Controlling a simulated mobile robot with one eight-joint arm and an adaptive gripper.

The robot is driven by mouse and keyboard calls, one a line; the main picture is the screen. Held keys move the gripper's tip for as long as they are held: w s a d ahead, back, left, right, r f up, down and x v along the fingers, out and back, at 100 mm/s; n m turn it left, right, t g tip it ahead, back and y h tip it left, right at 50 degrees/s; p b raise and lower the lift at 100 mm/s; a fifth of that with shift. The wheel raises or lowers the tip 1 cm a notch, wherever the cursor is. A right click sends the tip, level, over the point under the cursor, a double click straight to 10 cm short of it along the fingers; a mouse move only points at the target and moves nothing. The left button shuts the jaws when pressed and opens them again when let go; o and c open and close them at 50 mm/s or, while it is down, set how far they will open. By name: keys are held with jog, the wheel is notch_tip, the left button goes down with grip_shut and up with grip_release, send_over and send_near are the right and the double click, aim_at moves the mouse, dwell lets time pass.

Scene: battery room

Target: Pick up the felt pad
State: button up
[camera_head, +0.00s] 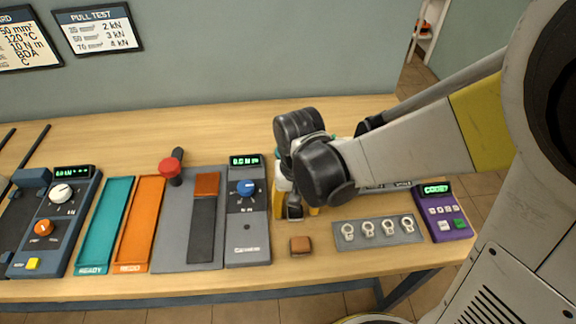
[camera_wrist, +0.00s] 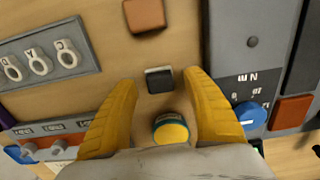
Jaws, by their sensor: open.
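A small dark grey block with a paler edge, which looks like the felt pad (camera_wrist: 160,80), lies on the bench between and just beyond my fingertips in the wrist view. In the head view the pad (camera_head: 295,211) shows partly below my gripper. My gripper (camera_head: 296,209) points down with its yellow fingers apart. In the wrist view my gripper (camera_wrist: 163,84) is open and empty, with one finger on each side of the pad. Neither finger visibly touches it. I cannot tell the exact height of the fingertips.
A brown block (camera_head: 301,245) lies nearer the bench's front edge. A grey meter with a blue knob (camera_head: 246,188) stands close left; a grey plate of ring lugs (camera_head: 378,231) and a purple device (camera_head: 445,216) lie right. A yellow-topped round item (camera_wrist: 170,130) sits between the finger bases in the wrist view.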

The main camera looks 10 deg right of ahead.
jog(key=shift+f, duration=0.4)
jog(key=shift+r, duration=0.1)
jog(key=c, duration=1)
jog(key=shift+r, duration=0.1)
notch_tip(320, 180, up, 4)
jog(key=p, duration=0.3)
jog(key=shift+r, duration=0.15)
jog(key=s+d+r+p, duration=0.1)
jog(key=s+d+r, duration=0.1)
jog(key=d, duration=0.1)
jog(key=s+d+r+p, duration=0.2)
jog(key=d, duration=0.1)
jog(key=s+d+r+p, duration=0.1)
jog(key=s+d+r, duration=0.1)
jog(key=d, duration=0.2)
jog(key=shift+s+r, duration=0.2)
jog(key=shift+r, duration=0.05)
